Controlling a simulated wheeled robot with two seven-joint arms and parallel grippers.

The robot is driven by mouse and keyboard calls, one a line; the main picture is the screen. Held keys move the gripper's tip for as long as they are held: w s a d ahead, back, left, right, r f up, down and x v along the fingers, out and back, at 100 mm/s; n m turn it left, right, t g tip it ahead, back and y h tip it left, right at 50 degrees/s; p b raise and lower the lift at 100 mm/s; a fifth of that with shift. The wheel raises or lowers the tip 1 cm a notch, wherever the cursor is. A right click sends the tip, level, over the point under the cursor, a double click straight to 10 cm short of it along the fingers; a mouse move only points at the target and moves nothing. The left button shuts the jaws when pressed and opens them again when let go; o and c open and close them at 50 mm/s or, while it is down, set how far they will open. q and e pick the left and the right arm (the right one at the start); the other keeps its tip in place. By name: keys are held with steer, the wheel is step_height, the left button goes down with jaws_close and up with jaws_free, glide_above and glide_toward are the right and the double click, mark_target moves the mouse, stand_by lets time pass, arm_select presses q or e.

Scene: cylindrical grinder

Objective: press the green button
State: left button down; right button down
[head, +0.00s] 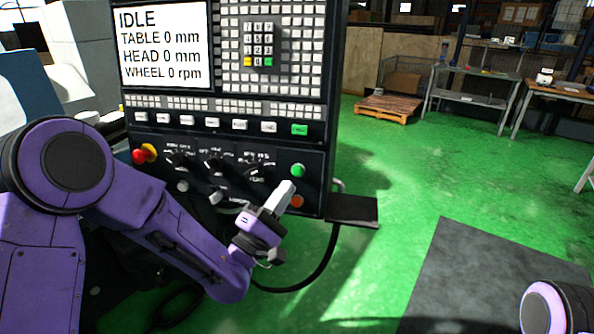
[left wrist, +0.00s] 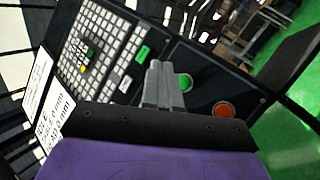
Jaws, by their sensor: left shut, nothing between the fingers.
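The round green button (head: 298,170) sits at the lower right of the black control panel (head: 230,180), above an orange-red button (head: 296,201). My left gripper (head: 289,187) is shut and empty, with its tip just below the green button in the head view. In the left wrist view the shut fingers (left wrist: 158,68) point at the panel, and the green button (left wrist: 184,82) shows just right of them, partly beside the finger. I cannot tell whether the fingertips touch the panel. My right gripper is not in view; only a piece of the right arm shows at the lower right.
A red emergency knob (head: 140,156), several rotary knobs and a lit green key (head: 299,130) share the panel. The screen (head: 160,45) reads IDLE. A small black shelf (head: 352,210) juts out at the panel's right. The green floor (head: 400,170) beyond is open, with a pallet (head: 388,108) behind.

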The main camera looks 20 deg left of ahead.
mark_target(298, 171)
arm_select(q)
steer(key=w+f, duration=0.1)
steer(key=w, duration=0.5)
steer(key=shift+w, duration=0.15)
steer(key=shift+a+f, duration=0.1)
stand_by(1.7)
steer(key=shift+w, duration=0.4)
steer(key=shift+w+f, duration=0.15)
steer(key=shift+w, duration=0.25)
stand_by(0.5)
stand_by(0.3)
steer(key=shift+s+r, duration=0.2)
steer(key=shift+s, duration=0.65)
